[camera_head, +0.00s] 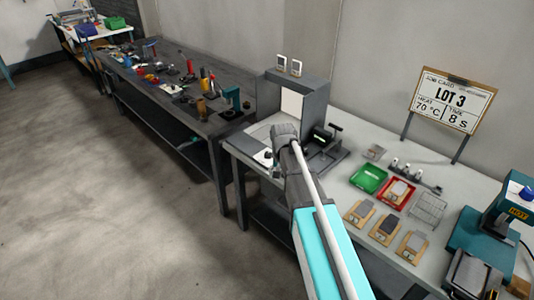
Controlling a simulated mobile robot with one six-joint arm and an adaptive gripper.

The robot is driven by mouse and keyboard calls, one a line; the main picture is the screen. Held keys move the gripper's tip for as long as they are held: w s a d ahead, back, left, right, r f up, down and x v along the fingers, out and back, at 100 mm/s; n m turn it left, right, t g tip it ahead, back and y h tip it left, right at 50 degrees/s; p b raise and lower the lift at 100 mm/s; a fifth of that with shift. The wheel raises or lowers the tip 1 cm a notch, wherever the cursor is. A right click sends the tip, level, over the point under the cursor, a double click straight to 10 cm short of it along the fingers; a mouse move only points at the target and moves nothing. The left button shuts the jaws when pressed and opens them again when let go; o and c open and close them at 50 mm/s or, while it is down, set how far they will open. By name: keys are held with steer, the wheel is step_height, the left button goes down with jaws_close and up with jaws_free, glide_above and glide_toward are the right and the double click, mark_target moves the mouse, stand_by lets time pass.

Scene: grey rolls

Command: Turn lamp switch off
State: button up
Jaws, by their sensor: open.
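Two small white switch plates, a left one (282,62) and a right one (296,67), show just above the back of a grey booth (315,95). I cannot tell which is the lamp switch, or its position. A pale panel (291,104) is inside the booth. My gripper (284,133) is at the far end of my arm, in front of the booth and below the plates in the picture. It is open, with its fingers mostly hidden by my wrist. I see nothing held in it.
A black clamp-like device (325,136) stands right of my gripper. The pale bench (340,205) holds a green tray (369,178), a red tray (396,191), several wooden boards and a teal press (490,225). A dark bench (215,125) with tools is left. The floor (110,210) is clear.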

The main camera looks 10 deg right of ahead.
mark_target(268, 153)
steer(key=w+r+m+p, duration=0.1)
steer(key=w+m, duration=0.5)
steer(key=w, duration=2.3)
steer(key=shift+d, duration=0.15)
steer(key=shift+s+f, duration=0.1)
step_height(268, 153, down, 14)
steer(key=b, duration=1.3)
steer(key=shift+r+b, duration=0.25)
steer(key=shift+b, duration=0.1)
steer(key=c, duration=1.2)
